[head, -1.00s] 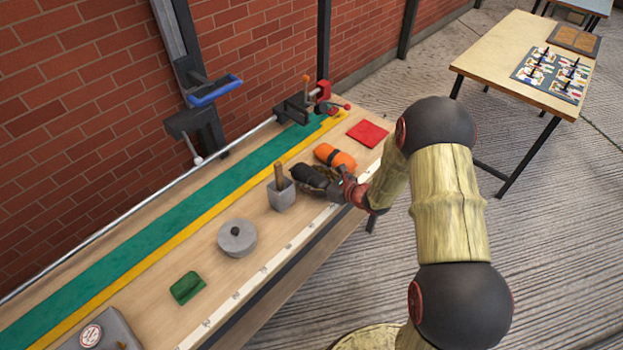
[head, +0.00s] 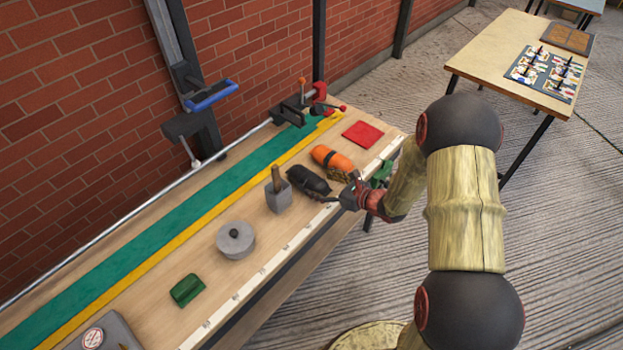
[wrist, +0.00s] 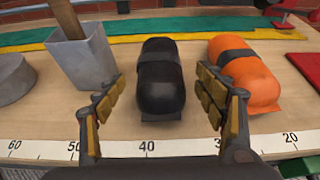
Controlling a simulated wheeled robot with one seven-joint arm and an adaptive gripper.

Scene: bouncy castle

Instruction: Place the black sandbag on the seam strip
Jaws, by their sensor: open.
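The black sandbag (head: 308,181) lies on the workbench between the grey pot and the orange bag. In the wrist view the black sandbag (wrist: 161,80) lies lengthwise ahead, between the line of my two fingers. My gripper (head: 340,198) is open and empty at the bench's front edge; in the wrist view my gripper (wrist: 160,112) has its fingers spread at either side of the bag's near end. A long green strip (head: 190,225) with a yellow strip (head: 205,240) beside it runs along the back of the bench; I cannot tell which is the seam strip.
An orange bag (head: 333,158) lies close right of the black one. A grey pot (head: 279,196) with a wooden handle stands close left. A grey round weight (head: 236,240), green bag (head: 187,290) and red cloth (head: 362,134) lie on the bench. A ruler (wrist: 120,150) edges the front.

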